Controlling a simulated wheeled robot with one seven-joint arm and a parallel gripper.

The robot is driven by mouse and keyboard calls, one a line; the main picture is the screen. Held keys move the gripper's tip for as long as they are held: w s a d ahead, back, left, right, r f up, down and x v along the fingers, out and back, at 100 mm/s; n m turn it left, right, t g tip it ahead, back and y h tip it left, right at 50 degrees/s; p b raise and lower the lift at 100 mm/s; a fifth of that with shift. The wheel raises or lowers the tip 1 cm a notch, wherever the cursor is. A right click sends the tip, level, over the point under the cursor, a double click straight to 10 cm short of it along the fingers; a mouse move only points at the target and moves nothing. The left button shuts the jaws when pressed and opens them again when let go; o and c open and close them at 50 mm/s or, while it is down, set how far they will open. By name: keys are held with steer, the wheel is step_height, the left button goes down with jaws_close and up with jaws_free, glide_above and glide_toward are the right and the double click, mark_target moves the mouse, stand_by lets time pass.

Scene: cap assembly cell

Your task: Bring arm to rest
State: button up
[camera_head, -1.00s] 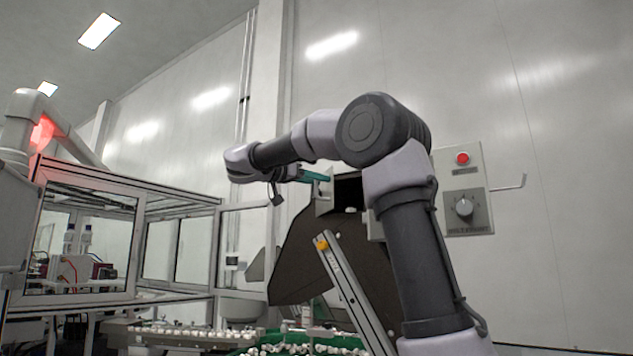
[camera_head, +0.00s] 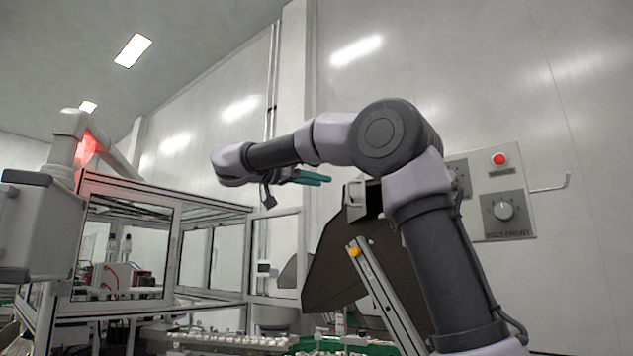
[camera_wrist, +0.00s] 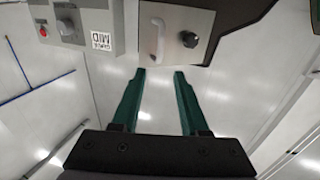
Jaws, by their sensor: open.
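My gripper (camera_head: 326,179) is open, its two teal fingers pointing right in the head view. It is raised, in front of the dark hopper (camera_head: 335,255) and near its top. In the wrist view my gripper (camera_wrist: 158,72) has its fingers apart with nothing between them but pale wall. My arm bends at a high elbow and folds back to the left, so the gripper hangs below the forearm.
A control box (camera_head: 503,195) with a red button and a knob is on the right. A glazed machine enclosure (camera_head: 130,200) stands at the left. A slanted metal rail (camera_head: 385,295) rises below the arm. White caps (camera_head: 230,340) lie low in front. Open air surrounds the gripper.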

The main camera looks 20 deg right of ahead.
mark_target(359, 191)
stand_by(0.5)
